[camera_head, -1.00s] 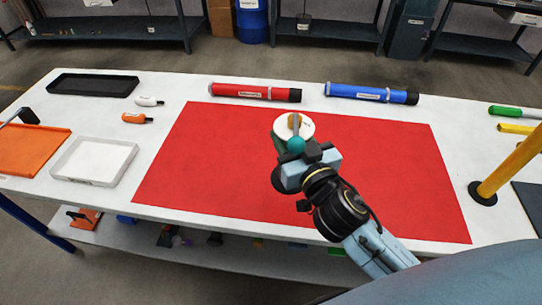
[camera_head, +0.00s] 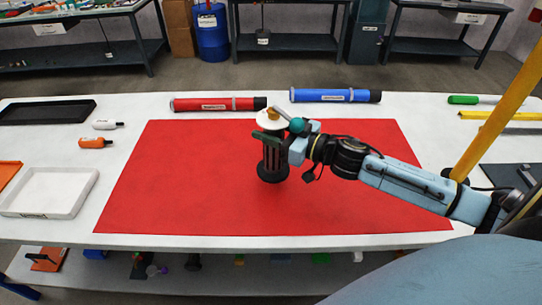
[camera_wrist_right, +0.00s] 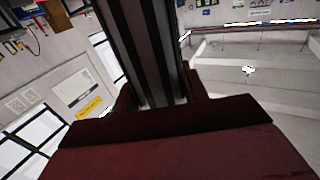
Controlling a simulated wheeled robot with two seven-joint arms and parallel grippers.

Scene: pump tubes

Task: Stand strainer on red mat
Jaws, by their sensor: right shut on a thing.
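The strainer (camera_head: 270,156) is a dark ribbed cylinder with a black round base and a white top. It is upright over the middle of the red mat (camera_head: 180,185) in the head view. I cannot tell whether its base touches the mat or hangs just above it. My right gripper (camera_head: 288,146) is shut on the strainer from its right side, partly hiding it. In the right wrist view the strainer (camera_wrist_right: 148,45) shows as dark ribs rising between the fingers. My left gripper is not in view.
A red tube (camera_head: 217,104) and a blue tube (camera_head: 335,96) lie behind the mat. A white tray (camera_head: 50,190), a black tray (camera_head: 45,112) and small orange and white items lie left. A yellow post (camera_head: 505,95) stands right. The mat around the strainer is clear.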

